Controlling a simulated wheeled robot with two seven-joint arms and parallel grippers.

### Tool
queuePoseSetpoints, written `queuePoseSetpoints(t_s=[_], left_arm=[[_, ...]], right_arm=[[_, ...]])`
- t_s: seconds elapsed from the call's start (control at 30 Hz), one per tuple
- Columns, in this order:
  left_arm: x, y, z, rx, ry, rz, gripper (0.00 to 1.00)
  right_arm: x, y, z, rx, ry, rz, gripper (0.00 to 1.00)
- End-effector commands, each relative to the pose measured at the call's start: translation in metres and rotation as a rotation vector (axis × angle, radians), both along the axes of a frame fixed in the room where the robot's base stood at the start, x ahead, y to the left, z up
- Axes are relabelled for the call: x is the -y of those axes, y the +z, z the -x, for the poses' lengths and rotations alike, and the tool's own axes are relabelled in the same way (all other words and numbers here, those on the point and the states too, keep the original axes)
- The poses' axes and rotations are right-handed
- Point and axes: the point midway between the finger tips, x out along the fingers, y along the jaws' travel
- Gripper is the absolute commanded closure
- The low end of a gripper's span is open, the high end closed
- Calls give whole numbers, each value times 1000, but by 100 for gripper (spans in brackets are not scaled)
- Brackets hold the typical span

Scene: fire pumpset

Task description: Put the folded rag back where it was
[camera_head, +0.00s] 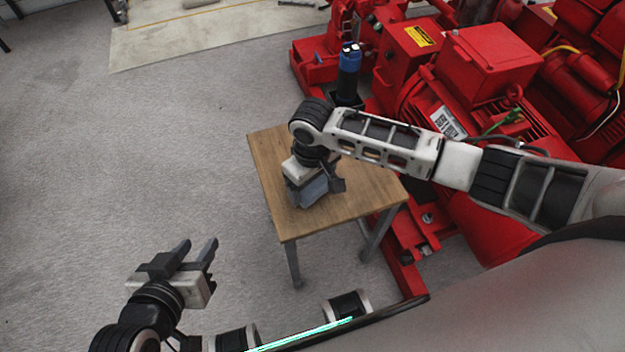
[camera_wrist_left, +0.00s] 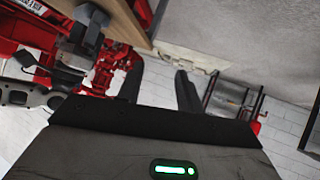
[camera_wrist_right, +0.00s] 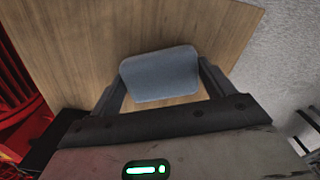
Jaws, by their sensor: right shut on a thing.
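The folded rag (camera_wrist_right: 160,75) is a blue-grey rounded pad. In the right wrist view it lies between the two fingers of my right gripper (camera_wrist_right: 162,85), which is shut on it. In the head view the rag (camera_head: 310,191) shows below my right gripper (camera_head: 318,186), over the wooden table top (camera_head: 362,202). I cannot tell whether the rag touches the wood. My left gripper (camera_head: 200,254) is open and empty, over the floor to the left of the table; its fingers also show in the left wrist view (camera_wrist_left: 160,85).
Red pump machinery (camera_head: 480,75) stands behind and to the right of the table. A blue and black tool (camera_head: 348,72) stands upright in a dark holder behind the table. The grey floor (camera_head: 170,150) to the left is clear.

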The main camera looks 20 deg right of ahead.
Motion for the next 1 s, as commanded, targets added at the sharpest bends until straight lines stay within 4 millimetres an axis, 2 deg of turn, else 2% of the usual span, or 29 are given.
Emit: queuePoseSetpoints(t_s=[0.03,0.07,0.1,0.13,0.37,0.47,0.67,0.8,1.0], left_arm=[[0,1,0,2,0,1,64],[0,1,0,4,1,1,64],[0,2,-1,6,1,2,64],[1,3,-1,7,1,4,64],[1,6,-1,12,5,10,64],[1,7,0,9,7,10,64],[-3,25,2,30,20,0,64],[-8,46,3,71,34,1,64],[-13,66,6,110,50,-2,64]], right_arm=[[0,-2,0,-1,0,0,37],[0,-2,0,-1,0,0,13],[0,-2,0,-1,0,0,2],[0,-2,0,-1,0,0,0],[0,-1,0,0,0,0,0],[0,7,0,0,0,-1,0],[-1,45,0,2,1,-2,0],[-1,76,0,2,0,-2,0],[-1,109,1,1,-1,0,0]])
